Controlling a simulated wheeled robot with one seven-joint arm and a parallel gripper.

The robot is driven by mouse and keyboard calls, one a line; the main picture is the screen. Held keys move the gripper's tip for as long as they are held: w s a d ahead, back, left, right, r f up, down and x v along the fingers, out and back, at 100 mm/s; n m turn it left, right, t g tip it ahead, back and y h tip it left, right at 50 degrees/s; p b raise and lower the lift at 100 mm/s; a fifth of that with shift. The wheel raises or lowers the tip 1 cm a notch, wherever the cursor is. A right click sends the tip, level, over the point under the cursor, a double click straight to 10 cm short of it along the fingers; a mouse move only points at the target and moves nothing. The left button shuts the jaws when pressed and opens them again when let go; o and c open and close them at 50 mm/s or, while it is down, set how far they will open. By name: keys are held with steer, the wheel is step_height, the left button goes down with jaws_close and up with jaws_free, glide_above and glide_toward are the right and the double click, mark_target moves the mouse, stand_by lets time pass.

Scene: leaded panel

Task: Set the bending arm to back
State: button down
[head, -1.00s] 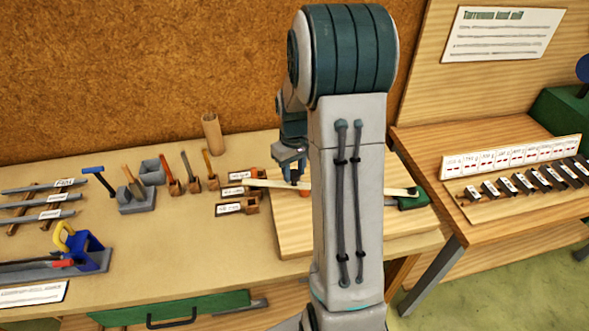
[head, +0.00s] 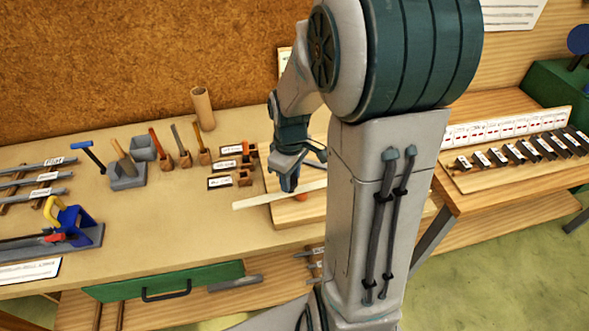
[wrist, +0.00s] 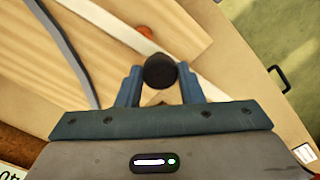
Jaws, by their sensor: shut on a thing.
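My gripper (head: 288,186) is over the wooden board (head: 300,213) on the bench. In the wrist view its fingers (wrist: 160,80) are closed on a dark round knob (wrist: 160,70). I take this knob to be the bending arm's handle. A long cream strip (head: 262,198) lies slanted across the board beside the gripper. It also shows in the wrist view (wrist: 105,22), passing behind the knob. Whether knob and strip are joined is hidden. An orange-red piece (head: 301,196) sits by the strip. The strip's right part is hidden behind my arm.
A grey curved strip (wrist: 68,50) lies on the board. Small wooden holders with labels (head: 244,179), upright tools (head: 180,150) and a blue-and-yellow tool (head: 70,225) stand to the left. A second bench with dark blocks (head: 520,152) is at the right.

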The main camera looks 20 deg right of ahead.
steer(key=shift+s, duration=0.2)
steer(key=c, duration=1.1)
jaws_free()
steer(key=shift+c, duration=0.2)
steer(key=shift+o, duration=0.9)
steer(key=shift+s, duration=0.15)
steer(key=shift+r, duration=0.25)
step_height(320, 180, up, 13)
steer(key=shift+r+b, duration=0.15)
steer(key=shift+b, duration=0.15)
